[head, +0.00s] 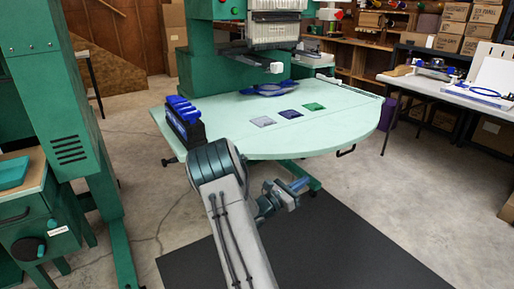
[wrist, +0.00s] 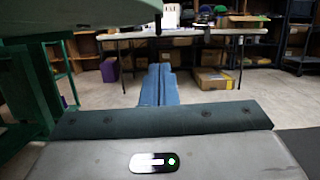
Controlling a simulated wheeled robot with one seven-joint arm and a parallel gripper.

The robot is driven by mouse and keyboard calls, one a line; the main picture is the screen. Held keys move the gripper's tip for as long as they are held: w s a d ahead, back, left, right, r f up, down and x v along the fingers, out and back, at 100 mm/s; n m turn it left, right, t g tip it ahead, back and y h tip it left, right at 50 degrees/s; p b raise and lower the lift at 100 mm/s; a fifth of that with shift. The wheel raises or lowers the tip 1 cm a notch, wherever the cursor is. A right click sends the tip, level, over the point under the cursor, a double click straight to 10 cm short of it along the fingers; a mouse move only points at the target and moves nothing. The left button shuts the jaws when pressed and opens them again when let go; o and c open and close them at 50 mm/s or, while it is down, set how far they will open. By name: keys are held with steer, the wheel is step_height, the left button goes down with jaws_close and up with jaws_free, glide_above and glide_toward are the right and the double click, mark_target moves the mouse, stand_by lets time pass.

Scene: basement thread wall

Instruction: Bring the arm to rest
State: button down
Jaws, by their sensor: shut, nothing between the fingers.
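My arm comes up from the bottom of the head view and bends at a dark teal joint near the green table's front edge.
On the green table lie a grey patch (head: 263,121), a blue patch (head: 290,114), a green patch (head: 313,106) and a blue-and-black rack (head: 185,122). A green machine (head: 205,65) stands behind. A white table (head: 445,88) is at right. A black mat (head: 330,245) covers the floor in front.

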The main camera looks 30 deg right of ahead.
steer(key=s+a+r+m+g+y+p, duration=0.1)
steer(key=s+a+r+m+y+p, duration=0.6)
steer(key=a+r+p, duration=0.3)
steer(key=s+a+r+m+g+y+p, duration=0.1)
steer(key=s+a+r+m+y+p, duration=0.6)
steer(key=a+r+p, duration=0.3)
step_height(320, 180, up, 5)
steer(key=shift+s+a+f+m+g, duration=0.1)
steer(key=shift+s+a+m+g, duration=0.4)
steer(key=shift+a, duration=0.35)
steer(key=c, duration=2.1)
jaws_free()
steer(key=s+a+r+m+t+y+p, duration=0.1)
steer(key=a+r+y+p, duration=0.1)
steer(key=a+r+p, duration=0.1)
steer(key=s+a+r+m+t+y+p, duration=0.1)
steer(key=s+a+r+t+y+p, duration=0.1)
steer(key=a+r, duration=0.3)
steer(key=s+a+r+m+t+y+p, duration=0.1)
steer(key=a+r+p, duration=0.3)
steer(key=a, duration=0.4)
steer(key=shift+s+r+m+t+y+p, duration=0.3)
steer(key=shift+t+y, duration=0.3)
steer(key=shift+y, duration=0.2)
steer(key=shift+c, duration=0.2)
steer(key=o, duration=0.7)
steer(key=shift+a, duration=0.35)
steer(key=shift+o, duration=0.2)
